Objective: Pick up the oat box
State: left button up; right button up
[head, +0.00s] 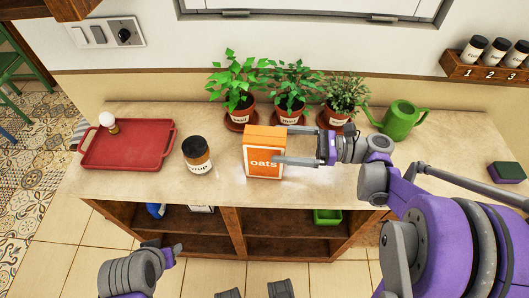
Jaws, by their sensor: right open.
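The oat box (264,163) is orange with a white panel edge and the word "oats" on its front. It stands upright on the counter near the middle. My right gripper (297,145) comes in from the right with its fingers apart.
A syrup jar (197,154) stands left of the box, and a red tray (128,147) lies further left. Potted herbs (289,92) stand close behind the box. A green watering can (400,120) is behind my right arm. The open shelving (237,232) is below the counter (222,187).

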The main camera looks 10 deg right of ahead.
aim_at(265, 154)
jog(key=x, duration=0.5)
jog(key=shift+s+f, duration=0.2)
jog(key=shift+f, duration=0.1)
grip_shut()
